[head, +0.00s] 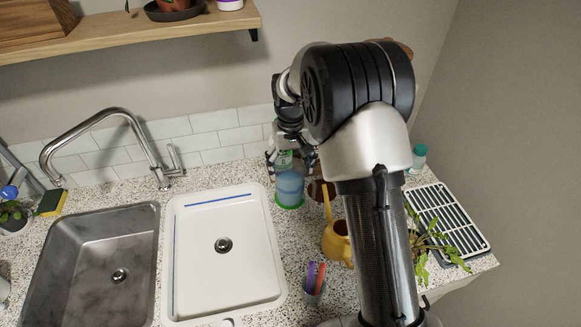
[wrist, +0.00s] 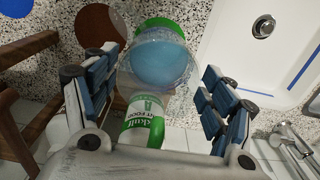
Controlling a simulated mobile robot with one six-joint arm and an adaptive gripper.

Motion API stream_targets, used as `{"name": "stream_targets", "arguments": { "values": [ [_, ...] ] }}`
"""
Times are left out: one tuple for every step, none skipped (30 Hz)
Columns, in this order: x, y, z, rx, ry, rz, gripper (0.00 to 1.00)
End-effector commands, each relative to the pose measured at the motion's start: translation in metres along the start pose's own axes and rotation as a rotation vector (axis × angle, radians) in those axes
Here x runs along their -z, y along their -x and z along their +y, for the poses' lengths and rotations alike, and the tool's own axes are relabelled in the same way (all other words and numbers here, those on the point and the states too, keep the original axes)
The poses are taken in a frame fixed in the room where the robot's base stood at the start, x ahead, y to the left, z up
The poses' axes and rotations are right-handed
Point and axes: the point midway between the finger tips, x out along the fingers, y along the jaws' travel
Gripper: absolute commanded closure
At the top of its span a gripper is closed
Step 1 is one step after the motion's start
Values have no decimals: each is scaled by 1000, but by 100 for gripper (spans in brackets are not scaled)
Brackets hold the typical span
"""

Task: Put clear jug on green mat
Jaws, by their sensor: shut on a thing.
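The clear jug (wrist: 156,68) holds blue liquid and sits between my gripper's fingers in the wrist view. My gripper (wrist: 160,65) is shut on it. In the head view the jug (head: 290,184) is below my gripper (head: 291,160), which partly hides its top. The green mat (head: 289,206) shows around the jug's base. Its green edge also shows past the jug in the wrist view (wrist: 160,23). The jug is over the mat and looks upright; I cannot tell whether its base touches.
A green-labelled bottle (wrist: 143,120) stands close behind the jug, by the wall. A brown round mat (wrist: 97,26) lies beside it. A yellow watering can (head: 336,240), a cup of pens (head: 314,280) and a drying rack (head: 484,240) are right. The white basin (head: 180,300) is left.

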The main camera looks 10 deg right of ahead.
Motion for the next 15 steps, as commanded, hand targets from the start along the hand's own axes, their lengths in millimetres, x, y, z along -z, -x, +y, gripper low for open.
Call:
{"name": "stream_targets", "arguments": {
  "values": [
    [1,0,0,0,0,3,85],
    [1,0,0,0,0,3,85],
    [1,0,0,0,0,3,85],
    [1,0,0,0,0,3,85],
    [1,0,0,0,0,3,85],
    [1,0,0,0,0,3,85],
    [1,0,0,0,0,3,85],
    [1,0,0,0,0,3,85],
    [1,0,0,0,0,3,85],
    [1,0,0,0,0,3,85],
    [0,-1,0,0,0,2,85],
    [0,-3,0,0,0,2,85],
    [0,-4,0,0,0,2,85],
    [0,-4,0,0,0,0,22],
    [0,-4,0,0,0,0,19]
  ]
}}
